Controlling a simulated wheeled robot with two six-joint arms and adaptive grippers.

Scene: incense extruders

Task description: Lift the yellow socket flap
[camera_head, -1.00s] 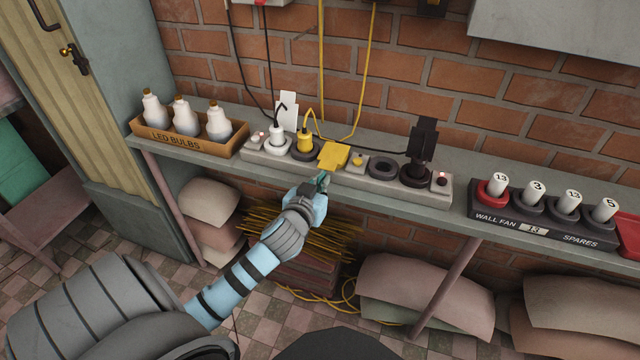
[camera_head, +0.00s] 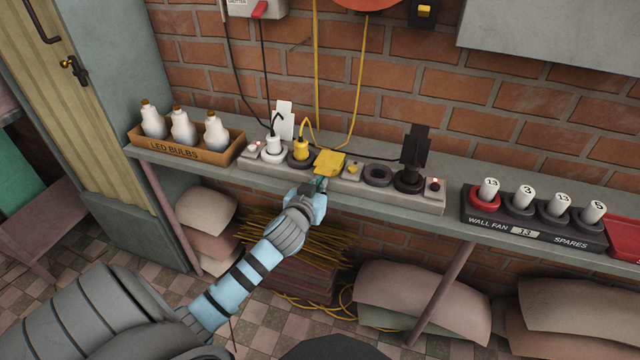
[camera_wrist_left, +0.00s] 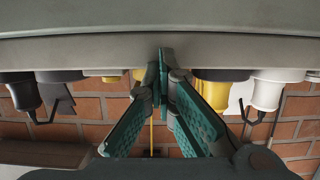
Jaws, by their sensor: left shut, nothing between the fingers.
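The yellow socket flap (camera_head: 328,162) sits near the middle of the grey power strip (camera_head: 215,167) on the shelf, between the yellow plug and a small yellow button. It looks closed over its socket, though its exact tilt is hard to tell. My left gripper (camera_head: 320,184) is at the strip's front edge, just below the flap; contact cannot be made out. In the left wrist view the fingers (camera_wrist_left: 165,62) are shut together with nothing between them, close against the strip's edge. The flap is not clearly visible there. My right gripper is out of view.
A white plug (camera_head: 273,146) and the yellow plug (camera_head: 301,147) stand left of the flap, with cords rising. A black plug (camera_head: 409,178) stands right. A bulb box (camera_head: 185,150) and a spares rack (camera_head: 535,226) flank the strip. Sacks lie below.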

